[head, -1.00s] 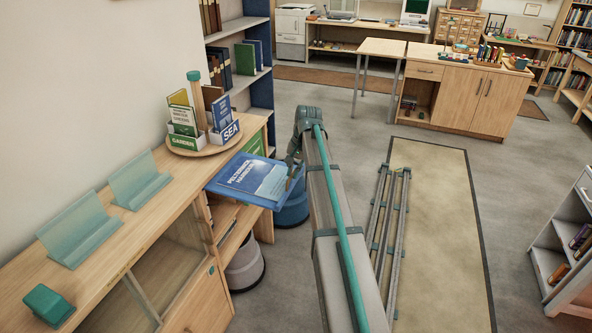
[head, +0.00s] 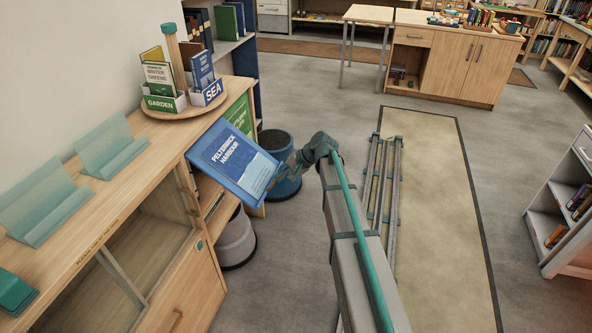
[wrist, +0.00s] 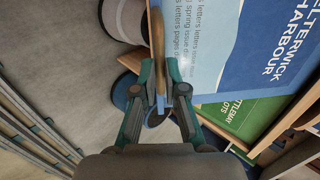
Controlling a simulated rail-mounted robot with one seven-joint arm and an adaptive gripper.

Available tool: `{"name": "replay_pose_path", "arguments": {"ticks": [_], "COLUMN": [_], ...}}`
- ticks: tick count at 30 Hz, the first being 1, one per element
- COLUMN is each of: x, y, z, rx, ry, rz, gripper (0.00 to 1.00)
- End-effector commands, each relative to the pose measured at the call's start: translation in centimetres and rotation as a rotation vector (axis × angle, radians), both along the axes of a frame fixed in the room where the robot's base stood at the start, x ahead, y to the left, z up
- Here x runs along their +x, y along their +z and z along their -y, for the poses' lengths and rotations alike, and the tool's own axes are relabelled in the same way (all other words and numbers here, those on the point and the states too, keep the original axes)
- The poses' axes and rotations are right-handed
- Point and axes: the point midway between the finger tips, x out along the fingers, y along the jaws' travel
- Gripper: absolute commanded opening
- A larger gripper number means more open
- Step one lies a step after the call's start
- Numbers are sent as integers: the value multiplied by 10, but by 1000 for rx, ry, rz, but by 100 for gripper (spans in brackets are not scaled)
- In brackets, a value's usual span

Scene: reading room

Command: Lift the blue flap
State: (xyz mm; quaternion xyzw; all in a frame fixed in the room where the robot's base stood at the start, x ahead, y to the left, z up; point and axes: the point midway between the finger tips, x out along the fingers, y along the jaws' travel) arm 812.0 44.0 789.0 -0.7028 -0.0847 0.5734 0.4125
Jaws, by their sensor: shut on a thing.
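The blue flap (head: 228,160), lettered "PELTERWICK HARBOUR", juts from the front of the wooden cabinet and slopes down toward its outer edge. Its blue face and pale lower panel also show in the wrist view (wrist: 250,50). My gripper (head: 276,178) is at the flap's outer edge. In the wrist view my gripper (wrist: 158,95) has its fingers closed on a thin brown strip along that edge. The exact contact at the fingertips is partly hidden.
A green panel (head: 240,115) is beside the flap. A round tray (head: 150,113) with GARDEN and SEA holders stands on the cabinet top, near teal stands (head: 110,146). Two round stools (head: 236,240) (head: 275,140) stand below.

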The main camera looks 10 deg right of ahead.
Motion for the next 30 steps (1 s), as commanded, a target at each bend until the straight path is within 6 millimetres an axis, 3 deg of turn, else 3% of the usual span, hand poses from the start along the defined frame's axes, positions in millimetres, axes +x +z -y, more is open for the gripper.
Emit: {"name": "replay_pose_path", "arguments": {"ticks": [5,17,18,22,30], "x": [1,0,0,0,1], "y": [-14,-16,-16,-15,-14], "z": [-5,-5,-5,-6,-7], "rx": [-9,-10,-10,-9,-6], "ry": [5,5,5,5,4], "rz": [-4,-7,-7,-6,-4], "gripper": [0,0,15,36,36]}}
